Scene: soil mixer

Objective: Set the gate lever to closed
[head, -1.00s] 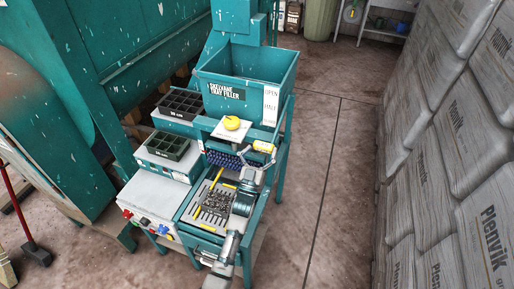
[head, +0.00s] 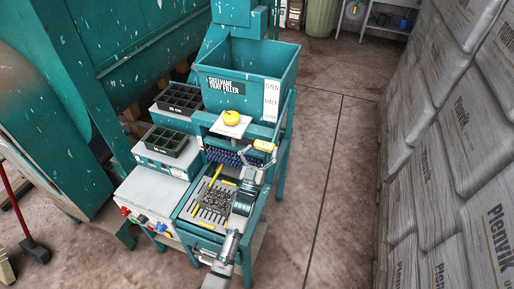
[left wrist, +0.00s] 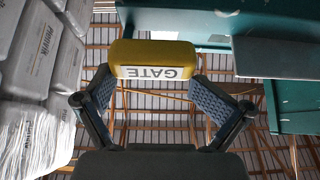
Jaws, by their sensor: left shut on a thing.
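The yellow gate lever handle (head: 264,146) sticks out at the front right of the teal tray filler, below the white OPEN/HALF scale (head: 271,100). The scale's lowest word is too small to read surely. In the left wrist view the handle (left wrist: 153,58) carries a white GATE label and sits across the fingertips. My left gripper (head: 258,157) is shut on the handle, with a finger (left wrist: 95,98) on one side and the other finger (left wrist: 217,100) opposite. My right gripper is not in view.
A yellow knob (head: 231,117) sits on a white plate left of the lever. Black trays (head: 180,99) and a control box (head: 146,204) with coloured buttons stand at the left. Stacked grey sacks (head: 465,160) wall the right side. Floor between is clear.

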